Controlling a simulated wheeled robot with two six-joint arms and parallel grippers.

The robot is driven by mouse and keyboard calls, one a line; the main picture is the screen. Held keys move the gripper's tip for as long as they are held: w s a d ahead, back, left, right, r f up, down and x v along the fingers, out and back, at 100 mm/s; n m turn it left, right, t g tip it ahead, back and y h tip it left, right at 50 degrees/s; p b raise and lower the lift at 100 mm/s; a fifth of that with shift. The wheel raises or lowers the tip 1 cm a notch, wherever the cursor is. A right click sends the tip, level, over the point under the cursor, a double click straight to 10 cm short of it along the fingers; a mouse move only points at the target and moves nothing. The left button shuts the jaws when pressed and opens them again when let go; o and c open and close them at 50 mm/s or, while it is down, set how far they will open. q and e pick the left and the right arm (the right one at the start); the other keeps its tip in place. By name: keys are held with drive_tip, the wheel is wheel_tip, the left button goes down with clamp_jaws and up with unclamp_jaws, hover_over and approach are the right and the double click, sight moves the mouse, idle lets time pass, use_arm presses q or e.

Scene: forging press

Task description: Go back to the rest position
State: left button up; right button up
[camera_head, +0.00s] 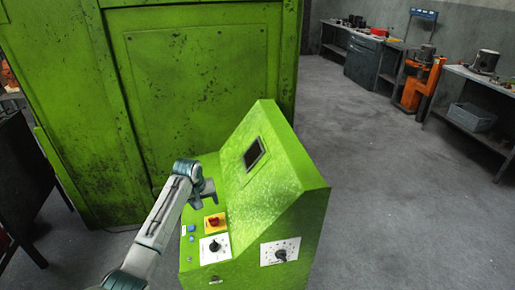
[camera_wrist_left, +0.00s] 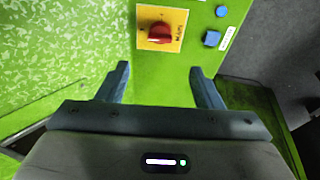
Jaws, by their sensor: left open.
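My left gripper (camera_head: 206,197) is over the sloped panel of the green control console (camera_head: 270,185), near its upper left part. In the left wrist view its two fingers (camera_wrist_left: 158,85) are apart with nothing between them. A red rotary switch on a yellow plate (camera_head: 214,222) sits just below the gripper in the head view. The red switch (camera_wrist_left: 159,33) also shows ahead of the fingertips in the left wrist view, apart from them. My right gripper is in neither view.
A large green press cabinet (camera_head: 190,90) stands behind the console. The console also carries blue buttons (camera_head: 191,228), a black knob on a white plate (camera_head: 214,246) and another knob (camera_head: 281,254). Workbenches (camera_head: 480,90) line the right wall. The grey floor (camera_head: 390,190) between is clear.

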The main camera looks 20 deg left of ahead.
use_arm(q)
drive_tip(key=shift+f, duration=0.1)
drive_tip(key=s+d+f+m, duration=0.2)
drive_tip(key=s+d+f, duration=0.35)
drive_tip(key=s, duration=0.35)
drive_tip(key=s+d+r+m, duration=0.2)
drive_tip(key=s+d, duration=0.1)
drive_tip(key=s, duration=0.7)
drive_tip(key=s+d+r+m, duration=0.1)
drive_tip(key=s+d+m, duration=0.15)
drive_tip(key=s, duration=0.75)
drive_tip(key=s+d+r+m, duration=0.15)
drive_tip(key=s+d, duration=0.25)
drive_tip(key=s, duration=0.6)
wheel_tip(320, 180, down, 32)
drive_tip(key=a+y+b, duration=0.1)
drive_tip(key=a+b, duration=0.2)
drive_tip(key=b, duration=0.1)
drive_tip(key=s+f+g+b, duration=0.1)
drive_tip(key=s+f, duration=0.8)
drive_tip(key=f, duration=0.3)
drive_tip(key=s+f+n+g+b, duration=0.1)
drive_tip(key=s+f, duration=0.9)
drive_tip(key=f, duration=0.1)
drive_tip(key=shift+a+f+b, duration=0.3)
drive_tip(key=shift+a+f, duration=0.05)
drive_tip(key=shift+a, duration=0.1)
